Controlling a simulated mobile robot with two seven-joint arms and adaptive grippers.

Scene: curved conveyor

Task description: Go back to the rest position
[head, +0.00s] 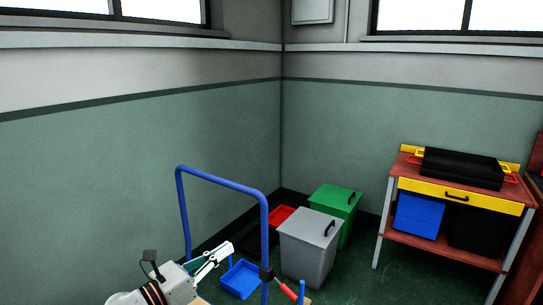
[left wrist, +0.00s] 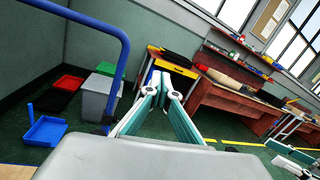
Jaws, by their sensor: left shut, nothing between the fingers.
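My left gripper (head: 226,249) is at the bottom of the head view, left of the grey bin and in front of the blue rail. Its fingers are shut and hold nothing. In the left wrist view its teal-padded fingers (left wrist: 161,76) come together at their tips, with nothing between them. White and teal parts that look like my right gripper (left wrist: 292,158) show at the lower right edge of that view; whether they are open or shut cannot be told. The right gripper is out of the head view.
A blue tubular rail (head: 222,182) stands close to my left gripper. Beyond it are a blue tray (head: 240,279), a grey bin (head: 308,245), a green bin (head: 335,205) and a red tray (head: 281,216). A workbench (head: 460,196) with a black case stands at the right.

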